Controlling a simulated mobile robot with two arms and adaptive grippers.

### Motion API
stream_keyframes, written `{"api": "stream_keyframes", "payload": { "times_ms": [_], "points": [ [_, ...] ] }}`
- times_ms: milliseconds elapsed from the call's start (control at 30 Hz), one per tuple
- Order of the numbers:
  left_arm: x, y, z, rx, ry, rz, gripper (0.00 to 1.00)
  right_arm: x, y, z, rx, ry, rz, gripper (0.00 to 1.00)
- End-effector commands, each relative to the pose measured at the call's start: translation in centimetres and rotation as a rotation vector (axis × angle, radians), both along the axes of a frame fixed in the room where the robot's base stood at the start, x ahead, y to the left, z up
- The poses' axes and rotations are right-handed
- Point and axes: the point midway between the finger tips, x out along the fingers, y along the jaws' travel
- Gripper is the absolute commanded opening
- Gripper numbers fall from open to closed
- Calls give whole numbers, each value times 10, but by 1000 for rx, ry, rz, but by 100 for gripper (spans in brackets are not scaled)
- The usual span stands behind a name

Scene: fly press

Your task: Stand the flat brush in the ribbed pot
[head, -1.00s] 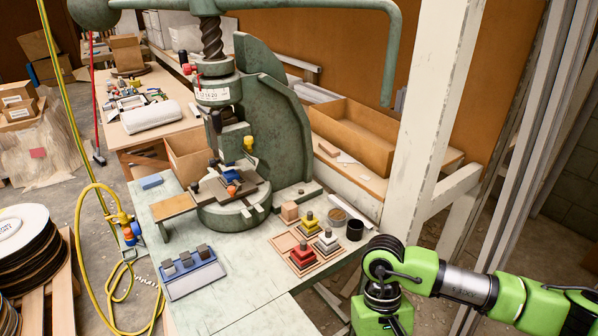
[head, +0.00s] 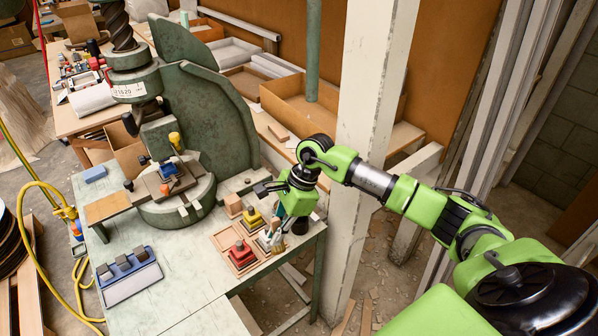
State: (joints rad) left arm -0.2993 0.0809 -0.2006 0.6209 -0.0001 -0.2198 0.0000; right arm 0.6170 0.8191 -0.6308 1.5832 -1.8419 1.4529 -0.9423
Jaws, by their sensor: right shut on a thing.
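My right gripper (head: 282,208) points down over the back right of the bench, just left of the dark pot. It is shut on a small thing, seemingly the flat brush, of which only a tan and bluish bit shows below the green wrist. The dark round pot (head: 300,226), which looks like the ribbed pot, stands near the bench's right edge, partly under my wrist. Its ribs are too small to make out. I cannot tell whether the held thing touches the pot. My left gripper is out of view.
Red (head: 241,253), yellow (head: 254,219) and grey knobbed blocks stand close beside the gripper. A wooden block (head: 233,205) is behind them. The green press (head: 205,120) stands at the left, a white post (head: 372,130) at the right.

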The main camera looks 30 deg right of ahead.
Motion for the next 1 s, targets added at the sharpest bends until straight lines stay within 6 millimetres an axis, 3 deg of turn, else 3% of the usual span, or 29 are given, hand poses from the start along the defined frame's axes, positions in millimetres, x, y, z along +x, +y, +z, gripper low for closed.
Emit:
{"api": "stream_keyframes", "payload": {
  "times_ms": [200, 500, 700, 1000],
  "points": [
    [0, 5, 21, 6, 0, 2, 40, 44, -46, 27, 3, -3, -549, 0],
    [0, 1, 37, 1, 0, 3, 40, 80, -109, 50, 4, -3, -1131, 0],
    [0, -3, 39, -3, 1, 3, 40, 86, -127, 54, 3, -2, -1283, 0],
    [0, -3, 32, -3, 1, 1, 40, 86, -128, 43, 4, -1, -1295, 0]
  ]
}}
